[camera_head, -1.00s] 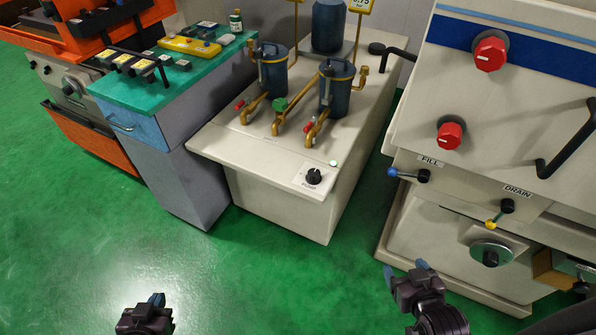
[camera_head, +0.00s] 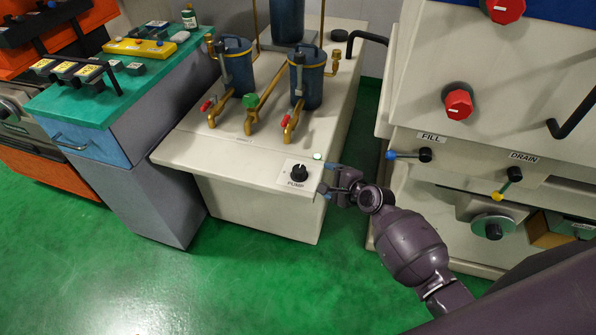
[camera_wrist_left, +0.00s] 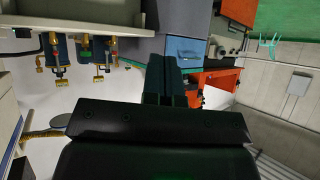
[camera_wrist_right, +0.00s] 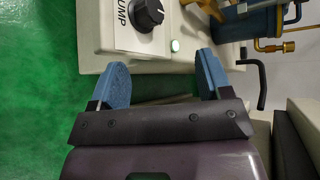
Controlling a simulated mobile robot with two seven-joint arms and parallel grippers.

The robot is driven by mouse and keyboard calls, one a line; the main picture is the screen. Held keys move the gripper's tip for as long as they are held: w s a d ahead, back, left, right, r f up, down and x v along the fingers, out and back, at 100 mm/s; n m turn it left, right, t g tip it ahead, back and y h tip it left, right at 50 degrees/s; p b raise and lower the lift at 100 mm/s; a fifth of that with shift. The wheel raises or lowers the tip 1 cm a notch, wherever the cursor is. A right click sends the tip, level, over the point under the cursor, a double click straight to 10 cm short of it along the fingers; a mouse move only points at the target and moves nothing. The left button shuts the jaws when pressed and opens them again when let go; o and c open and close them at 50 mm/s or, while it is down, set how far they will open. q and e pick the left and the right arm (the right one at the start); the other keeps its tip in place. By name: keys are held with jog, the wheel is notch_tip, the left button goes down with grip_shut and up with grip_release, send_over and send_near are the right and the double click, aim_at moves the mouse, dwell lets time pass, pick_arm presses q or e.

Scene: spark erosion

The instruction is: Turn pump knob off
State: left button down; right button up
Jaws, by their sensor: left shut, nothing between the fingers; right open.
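The black pump knob (camera_head: 299,173) sits on a white plate marked PUMP at the front edge of the beige pump unit (camera_head: 215,160). The knob also shows at the top of the right wrist view (camera_wrist_right: 146,14), with the lamp (camera_wrist_right: 175,46). My right gripper (camera_head: 328,182) is open and empty, close to the right of the knob and apart from it. Its blue fingers (camera_wrist_right: 162,82) point toward the panel edge. My left gripper (camera_wrist_left: 172,80) is shut and empty in its wrist view; the head view does not show it.
A beige machine with a blue DRAIN-side FILL lever (camera_head: 405,155) stands to the right. A teal-topped cabinet (camera_head: 100,100) is at left. Green floor lies in front.

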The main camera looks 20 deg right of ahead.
aim_at(301, 170)
jog(key=w+a+f+m+b, duration=0.1)
jog(key=w+f+m, duration=0.1)
jog(key=w+m, duration=0.1)
jog(key=w+a+f+m+y+b, duration=0.1)
jog(key=w+a+f+m+b, duration=0.1)
jog(key=w+m, duration=0.2)
jog(key=w+a+f+m+b, duration=0.1)
jog(key=w+f+m, duration=0.1)
jog(key=w+m, duration=0.1)
jog(key=shift+w+a+m+y, duration=0.2)
jog(key=shift+a+m+y, duration=0.2)
jog(key=shift+m, duration=0.5)
jog(key=shift+w+a+f+b, duration=0.1)
jog(key=shift+w+a+b, duration=0.25)
jog(key=shift+w, duration=0.2)
jog(key=c, duration=0.9)
jog(key=shift+g, duration=0.3)
